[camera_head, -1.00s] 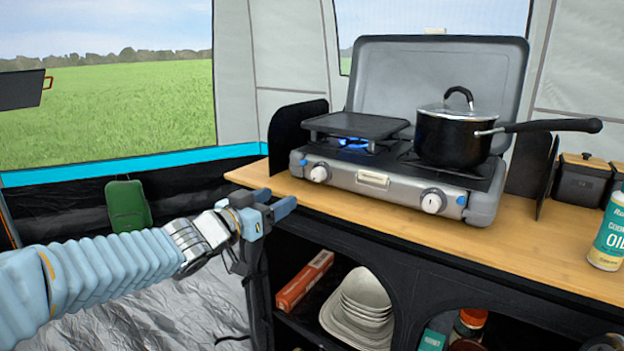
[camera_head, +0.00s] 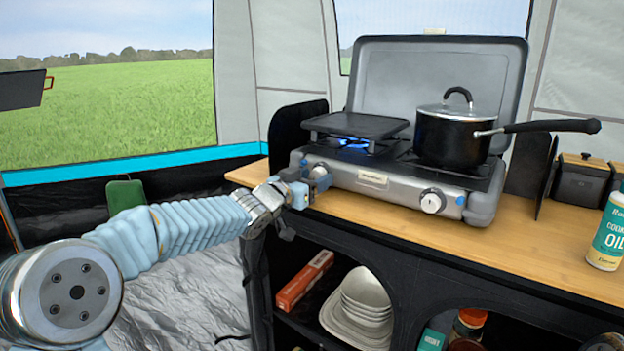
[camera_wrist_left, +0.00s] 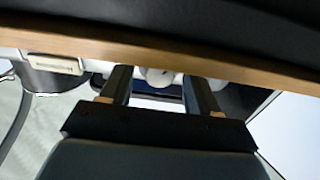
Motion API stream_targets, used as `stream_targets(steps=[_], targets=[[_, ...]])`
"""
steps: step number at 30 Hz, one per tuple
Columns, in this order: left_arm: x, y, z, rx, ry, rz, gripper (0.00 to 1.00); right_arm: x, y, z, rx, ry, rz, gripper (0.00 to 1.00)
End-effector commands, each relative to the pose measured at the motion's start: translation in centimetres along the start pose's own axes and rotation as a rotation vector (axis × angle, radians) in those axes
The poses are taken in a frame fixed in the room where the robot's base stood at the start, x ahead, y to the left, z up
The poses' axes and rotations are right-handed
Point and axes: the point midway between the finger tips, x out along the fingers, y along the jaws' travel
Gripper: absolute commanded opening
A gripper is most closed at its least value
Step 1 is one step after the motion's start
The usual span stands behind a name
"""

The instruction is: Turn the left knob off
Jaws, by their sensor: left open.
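The left knob (camera_head: 320,170) is a pale dial on the front of the grey camping stove (camera_head: 375,185), partly hidden by my left gripper (camera_head: 314,182) in the head view. A blue flame (camera_head: 352,144) burns under the flat griddle plate (camera_head: 355,124) on the left burner. My left gripper is open at the knob. In the left wrist view, the knob (camera_wrist_left: 158,76) shows between the two spread fingers (camera_wrist_left: 158,92); whether they touch it I cannot tell. My right gripper is in neither view.
The right knob (camera_head: 432,201) is on the same stove front. A lidded black pot (camera_head: 455,135) stands on the right burner, its handle pointing right. The wooden counter (camera_head: 520,235) has an oil bottle (camera_head: 608,230) at right. Shelves below hold bowls (camera_head: 365,290).

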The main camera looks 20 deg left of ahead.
Motion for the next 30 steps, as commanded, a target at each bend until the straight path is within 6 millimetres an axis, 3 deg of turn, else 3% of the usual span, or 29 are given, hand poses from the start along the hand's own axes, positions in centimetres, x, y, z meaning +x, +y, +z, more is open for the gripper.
stream_targets(steps=[3,14,23,30], targets=[[-0.03,-0.01,0.0,0.0,0.0,0.0,0.61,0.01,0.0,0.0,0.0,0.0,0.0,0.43],[-0.05,0.0,-0.01,0.0,0.0,0.0,0.06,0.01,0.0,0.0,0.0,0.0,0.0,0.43],[-0.06,-0.01,0.05,0.036,0.0,0.0,0.05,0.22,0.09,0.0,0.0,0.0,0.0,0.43],[-0.07,-0.07,0.14,0.169,0.0,-0.001,0.05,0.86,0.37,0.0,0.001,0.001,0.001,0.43]])
